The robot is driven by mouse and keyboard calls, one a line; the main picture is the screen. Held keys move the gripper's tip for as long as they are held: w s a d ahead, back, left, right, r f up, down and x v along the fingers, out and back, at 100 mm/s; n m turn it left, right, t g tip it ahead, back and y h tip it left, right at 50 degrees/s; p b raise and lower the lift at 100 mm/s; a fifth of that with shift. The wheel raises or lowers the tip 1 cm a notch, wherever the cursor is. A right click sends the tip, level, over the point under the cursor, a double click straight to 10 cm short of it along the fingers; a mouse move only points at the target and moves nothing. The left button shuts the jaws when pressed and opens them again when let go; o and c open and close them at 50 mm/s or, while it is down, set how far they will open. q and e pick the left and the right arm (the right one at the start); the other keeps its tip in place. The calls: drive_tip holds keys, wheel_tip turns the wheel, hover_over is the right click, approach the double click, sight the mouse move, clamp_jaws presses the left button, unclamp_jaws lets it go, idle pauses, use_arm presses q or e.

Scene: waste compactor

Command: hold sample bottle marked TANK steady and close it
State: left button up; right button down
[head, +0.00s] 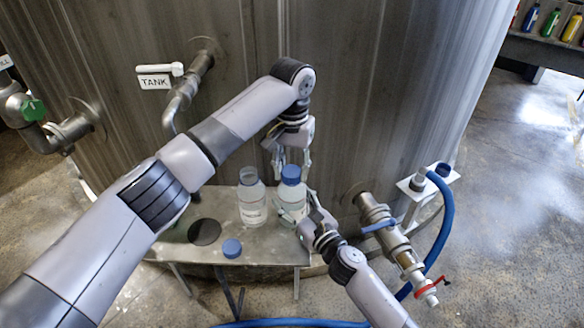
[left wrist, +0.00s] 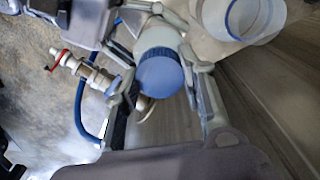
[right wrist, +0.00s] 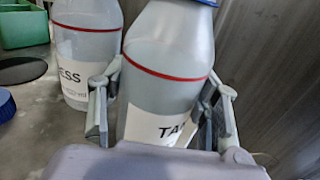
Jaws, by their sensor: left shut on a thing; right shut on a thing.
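The TANK bottle (head: 293,207) stands upright on the small metal table, clear, with a label reading "TA" and a red ring in the right wrist view (right wrist: 165,85). A blue cap (head: 291,173) sits on its mouth; it also shows in the left wrist view (left wrist: 160,74). My left gripper (head: 292,165) reaches down from above, its fingers shut on the cap's sides. My right gripper (head: 306,212) is shut around the bottle's body from the right; its fingers flank the bottle in the right wrist view (right wrist: 157,105). Whether the cap is fully seated cannot be told.
An uncapped bottle (head: 252,205), its label ending "ESS", stands just left. A loose blue cap (head: 232,248) lies on the metal table (head: 270,242) near its front edge. The tank wall (head: 340,100) rises close behind. A valve (head: 385,225) and blue hose (head: 443,225) are at right.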

use_arm(q)
drive_tip(key=m, duration=0.8)
drive_tip(key=shift+m, duration=0.4)
drive_tip(key=m, duration=0.7)
drive_tip(key=shift+m, duration=0.3)
drive_tip(key=o, duration=1.3)
drive_tip(key=shift+c, duration=0.2)
drive_tip(key=shift+r, duration=2.25)
